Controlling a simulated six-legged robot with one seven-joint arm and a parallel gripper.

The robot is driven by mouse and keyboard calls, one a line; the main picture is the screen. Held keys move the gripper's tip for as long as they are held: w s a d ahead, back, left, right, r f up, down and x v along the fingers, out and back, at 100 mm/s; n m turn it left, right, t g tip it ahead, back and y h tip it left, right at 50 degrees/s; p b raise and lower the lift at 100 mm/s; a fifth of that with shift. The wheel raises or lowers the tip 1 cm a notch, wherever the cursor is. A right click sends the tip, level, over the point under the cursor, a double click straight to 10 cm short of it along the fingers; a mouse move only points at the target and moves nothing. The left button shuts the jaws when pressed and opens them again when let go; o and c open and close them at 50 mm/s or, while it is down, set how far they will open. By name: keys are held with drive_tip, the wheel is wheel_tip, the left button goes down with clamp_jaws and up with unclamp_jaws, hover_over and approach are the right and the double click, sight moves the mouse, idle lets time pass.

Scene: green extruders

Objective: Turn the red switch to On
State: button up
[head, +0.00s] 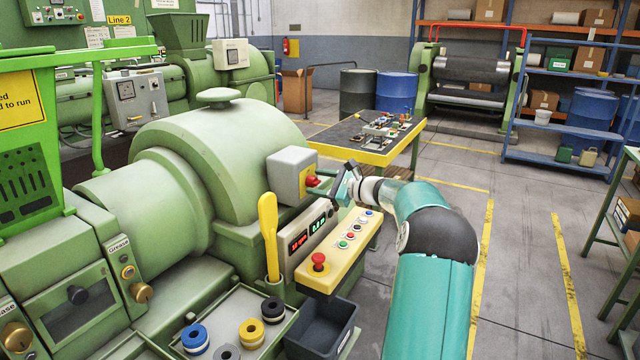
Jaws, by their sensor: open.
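The red switch (313,181) sticks out from the right face of a light grey box (284,173) mounted on the green extruder (215,160). Its On and Off marks are too small to read. My gripper (336,188) is open, just to the right of the red switch at about the same height. The fingertips point left toward the switch. I cannot tell whether they touch it or stand around it.
Below is a yellow-edged control panel (340,250) with several buttons and a red mushroom button (318,262). A yellow lever (269,235) stands left of it. A yellow-edged table (365,155) with small parts stands behind my gripper.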

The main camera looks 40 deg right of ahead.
drive_tip(key=v, duration=1.3)
drive_tip(key=shift+s, duration=0.4)
drive_tip(key=shift+d, duration=0.1)
drive_tip(key=a+n+g, duration=0.9)
drive_tip(key=a+n, duration=0.2)
drive_tip(key=a, duration=2.3)
drive_tip(key=s+a+f+n+h, duration=0.2)
drive_tip(key=s+a+n+h, duration=0.1)
drive_tip(key=s+a+n, duration=0.4)
drive_tip(key=s+a+f+n+g+h, duration=0.1)
drive_tip(key=s+a+n, duration=0.6)
drive_tip(key=s, duration=0.7)
drive_tip(key=shift+s+a+f+h, duration=0.25)
drive_tip(key=shift+f+h, duration=0.15)
drive_tip(key=shift+h, duration=0.5)
